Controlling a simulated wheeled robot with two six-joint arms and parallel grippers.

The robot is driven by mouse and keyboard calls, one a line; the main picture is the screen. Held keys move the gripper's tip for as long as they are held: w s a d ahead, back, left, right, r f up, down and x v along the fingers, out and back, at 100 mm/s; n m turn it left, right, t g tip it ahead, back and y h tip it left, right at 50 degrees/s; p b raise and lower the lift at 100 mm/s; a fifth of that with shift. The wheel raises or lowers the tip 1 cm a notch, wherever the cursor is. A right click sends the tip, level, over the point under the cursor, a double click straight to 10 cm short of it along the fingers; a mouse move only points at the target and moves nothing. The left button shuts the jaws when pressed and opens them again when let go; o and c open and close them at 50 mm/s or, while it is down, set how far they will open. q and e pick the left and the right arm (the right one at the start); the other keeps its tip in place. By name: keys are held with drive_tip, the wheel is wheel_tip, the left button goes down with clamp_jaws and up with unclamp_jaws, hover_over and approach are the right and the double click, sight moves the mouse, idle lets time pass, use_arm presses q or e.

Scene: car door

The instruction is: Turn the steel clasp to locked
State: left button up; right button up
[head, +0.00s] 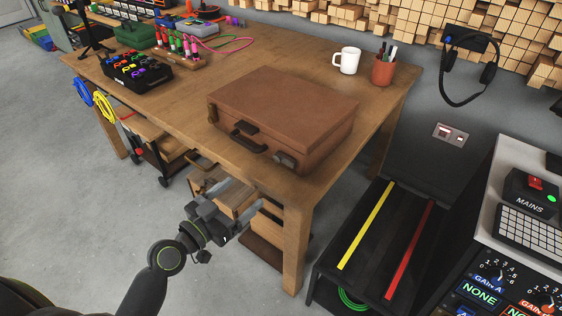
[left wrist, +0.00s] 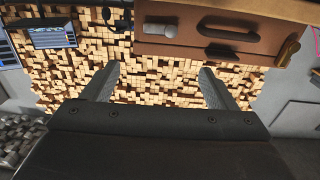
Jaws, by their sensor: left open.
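A brown case (head: 285,105) lies shut on the wooden table (head: 170,105), its front side towards me. The steel clasp (head: 285,160) is on that front side, right of the dark handle (head: 247,138). The left wrist view looks upside down; there the steel clasp (left wrist: 162,30) lies level, left of the handle (left wrist: 232,28). My left gripper (head: 238,197) is open and empty, in front of and apart from the case, near the table's front edge. Its two fingers (left wrist: 160,72) point towards the case side, with the clasp beyond them. My right gripper is not in view.
A white mug (head: 347,60) and a pen cup (head: 383,70) stand behind the case on the right. A black tray of coloured parts (head: 136,72) is at the left. Drawers (head: 222,187) sit under the table near my left gripper. A dark bench (head: 385,235) is at right.

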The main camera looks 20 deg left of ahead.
sight(283, 159)
use_arm(q)
drive_tip(key=p+x, duration=0.2)
drive_tip(key=x, duration=1.2)
drive_tip(key=shift+w+d, duration=0.15)
drive_tip(key=shift+w, duration=0.15)
drive_tip(key=c, duration=1)
